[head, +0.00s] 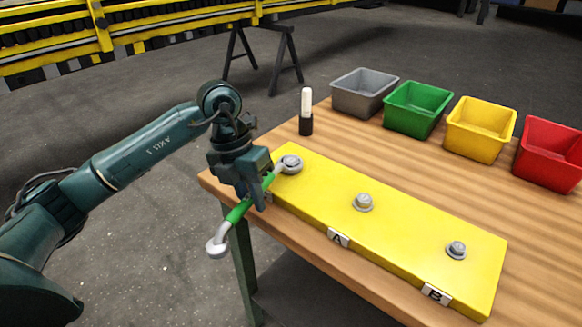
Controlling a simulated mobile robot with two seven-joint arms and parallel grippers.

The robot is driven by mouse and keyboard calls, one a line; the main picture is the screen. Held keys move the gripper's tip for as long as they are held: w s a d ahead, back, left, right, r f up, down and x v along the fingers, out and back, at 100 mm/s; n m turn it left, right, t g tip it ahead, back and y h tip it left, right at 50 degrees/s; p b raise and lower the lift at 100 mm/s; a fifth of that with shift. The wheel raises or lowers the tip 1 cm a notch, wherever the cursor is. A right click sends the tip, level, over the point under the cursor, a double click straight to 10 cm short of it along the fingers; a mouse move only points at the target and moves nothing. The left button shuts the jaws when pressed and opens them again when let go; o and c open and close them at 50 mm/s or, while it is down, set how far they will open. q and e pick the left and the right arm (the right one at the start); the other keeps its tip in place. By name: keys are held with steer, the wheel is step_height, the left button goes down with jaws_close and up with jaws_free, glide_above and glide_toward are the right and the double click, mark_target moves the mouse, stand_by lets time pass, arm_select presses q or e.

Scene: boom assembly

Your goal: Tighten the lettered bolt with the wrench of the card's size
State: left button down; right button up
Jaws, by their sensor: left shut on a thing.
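A yellow plate (400,232) lies along the table edge with three grey bolts: a left one (291,163), a middle one (363,202) and a right one (456,250). Label A (338,238) is on the front edge by the middle bolt, label B (436,293) by the right bolt. Any label by the left bolt is mostly hidden by my gripper. My left gripper (259,192) is shut on a green-handled wrench (238,212). One grey end hangs past the table edge; the other is at the left bolt, whether around or beside it I cannot tell. No card is visible.
A black and white cylinder (306,112) stands behind the plate on the wooden table (400,159). Grey (364,92), green (418,108), yellow (480,128) and red (549,153) bins line the back. A dark trestle (264,60) stands on the floor beyond.

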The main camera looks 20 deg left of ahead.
stand_by(0.3)
arm_select(q)
steer(key=shift+a+m, duration=0.4)
steer(key=shift+w+a, duration=0.1)
steer(key=shift+a, duration=0.05)
steer(key=shift+w+a+m+b, duration=0.1)
steer(key=shift+a+m+b, duration=0.2)
steer(key=shift+a+m, duration=0.1)
steer(key=shift+a, duration=0.1)
stand_by(0.4)
steer(key=shift+w+a+m, duration=0.1)
steer(key=shift+a+m, duration=0.2)
steer(key=shift+a, duration=0.05)
steer(key=shift+w+a+m+b, duration=0.2)
steer(key=shift+a+m+b, duration=0.1)
steer(key=shift+a+m, duration=0.15)
